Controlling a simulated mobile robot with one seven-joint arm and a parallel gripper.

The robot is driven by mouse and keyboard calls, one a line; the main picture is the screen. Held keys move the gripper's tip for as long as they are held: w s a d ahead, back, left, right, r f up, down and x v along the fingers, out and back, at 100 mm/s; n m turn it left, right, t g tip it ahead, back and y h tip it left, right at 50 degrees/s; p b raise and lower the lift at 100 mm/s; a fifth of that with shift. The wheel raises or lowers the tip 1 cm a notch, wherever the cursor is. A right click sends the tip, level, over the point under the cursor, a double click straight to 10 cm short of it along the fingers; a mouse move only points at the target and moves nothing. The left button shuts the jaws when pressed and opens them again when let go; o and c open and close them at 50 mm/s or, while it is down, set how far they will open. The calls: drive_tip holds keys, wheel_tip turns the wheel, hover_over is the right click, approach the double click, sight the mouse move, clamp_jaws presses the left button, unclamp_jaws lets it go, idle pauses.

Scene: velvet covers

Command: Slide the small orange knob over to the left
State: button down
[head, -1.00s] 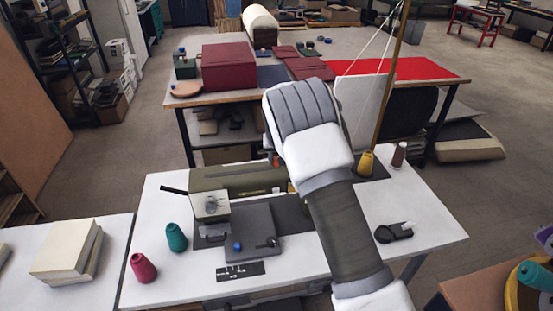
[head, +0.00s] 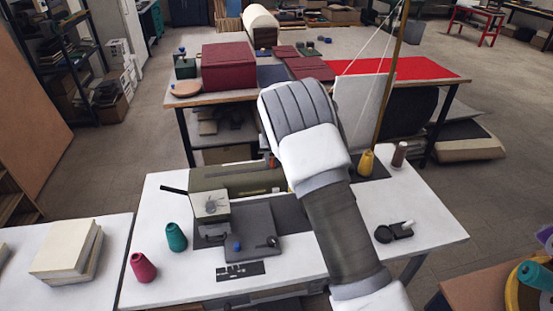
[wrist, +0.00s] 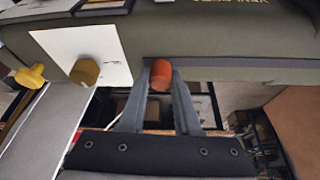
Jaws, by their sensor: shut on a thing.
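The small orange knob (wrist: 161,76) stands out from the olive sewing machine body (wrist: 240,35) in the wrist view. It sits near the left end of a dark horizontal slot (wrist: 235,62), which runs on to the right. My gripper (wrist: 160,92) has one finger on each side of the knob and is shut on it.
In the wrist view a brass-coloured knob (wrist: 84,71) stands before a white plate (wrist: 60,48), left of my fingers; a yellow knob (wrist: 30,76) is further left. In the head view, thread cones (head: 176,237) and a thread stand pole (head: 385,95) flank the machine.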

sight(208, 173)
drive_tip(key=s+a, duration=0.1)
drive_tip(key=a, duration=0.6)
drive_tip(key=s+a+b, duration=0.1)
drive_tip(key=s+a, duration=0.1)
drive_tip(key=a, duration=0.5)
drive_tip(key=s+a+b, duration=0.1)
drive_tip(key=a, duration=0.5)
drive_tip(key=shift+s+a, duration=0.15)
drive_tip(key=shift+a, duration=0.25)
drive_tip(key=c, duration=0.6)
unclamp_jaws()
drive_tip(key=shift+r+b, duration=0.1)
drive_tip(key=shift+b, duration=0.2)
drive_tip(key=b+v, duration=0.2)
drive_tip(key=v, duration=1.5)
drive_tip(key=shift+r, duration=0.2)
